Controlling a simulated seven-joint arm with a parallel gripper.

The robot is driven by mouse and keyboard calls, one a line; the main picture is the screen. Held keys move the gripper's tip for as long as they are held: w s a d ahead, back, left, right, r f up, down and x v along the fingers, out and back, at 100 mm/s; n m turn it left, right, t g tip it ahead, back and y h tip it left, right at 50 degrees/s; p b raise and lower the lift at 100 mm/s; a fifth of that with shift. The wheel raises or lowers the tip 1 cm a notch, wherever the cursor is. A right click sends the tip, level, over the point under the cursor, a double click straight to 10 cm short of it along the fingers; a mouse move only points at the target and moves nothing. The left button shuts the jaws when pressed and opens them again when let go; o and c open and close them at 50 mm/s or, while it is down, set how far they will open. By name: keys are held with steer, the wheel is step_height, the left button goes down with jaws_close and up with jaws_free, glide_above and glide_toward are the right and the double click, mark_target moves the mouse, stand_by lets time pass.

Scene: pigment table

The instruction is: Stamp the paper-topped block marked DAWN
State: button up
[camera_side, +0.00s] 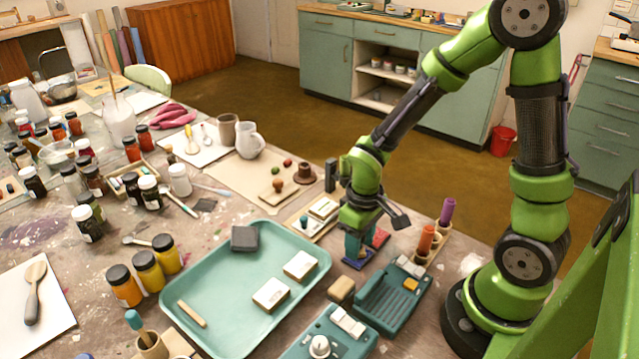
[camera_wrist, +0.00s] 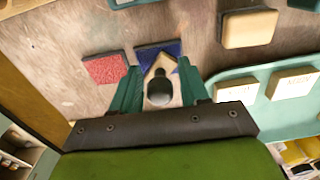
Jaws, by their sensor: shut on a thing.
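My gripper (camera_side: 357,243) is shut on a stamp (camera_wrist: 160,86) with a dark round knob and a pale wooden base. The teal fingers stand either side of the knob in the wrist view. The stamp is at the blue ink pad (camera_wrist: 158,48), overlapping it in view; I cannot tell whether they touch. The red ink pad (camera_wrist: 105,68) lies beside it. Two paper-topped blocks, one nearer the back (camera_side: 300,265) and one nearer the front (camera_side: 270,295), sit in the teal tray (camera_side: 210,325). Their marks are too small to read, so I cannot tell which is DAWN.
A dark grey block (camera_side: 244,238) and a wooden stick (camera_side: 192,313) also lie in the tray. Orange (camera_side: 426,240) and purple (camera_side: 447,211) sticks stand upright to the right.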

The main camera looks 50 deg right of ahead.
steer(key=shift+f, duration=0.55)
stand_by(1.7)
steer(key=shift+r, duration=3.55)
steer(key=shift+f, duration=0.1)
steer(key=shift+w+d+f, duration=0.1)
steer(key=shift+w+f, duration=0.05)
steer(key=shift+f, duration=0.1)
steer(key=w+d, duration=0.1)
steer(key=w, duration=0.3)
steer(key=w+d+r, duration=0.1)
steer(key=w+d, duration=0.1)
steer(key=w, duration=0.3)
steer(key=w+d+r, duration=0.1)
steer(key=w+d, duration=0.1)
steer(key=w, duration=0.3)
steer(key=shift+w+d+r, duration=0.1)
steer(key=shift+w+d, duration=0.05)
steer(key=shift+d, duration=0.05)
steer(key=shift+w, duration=0.2)
steer(key=shift+f, duration=2.65)
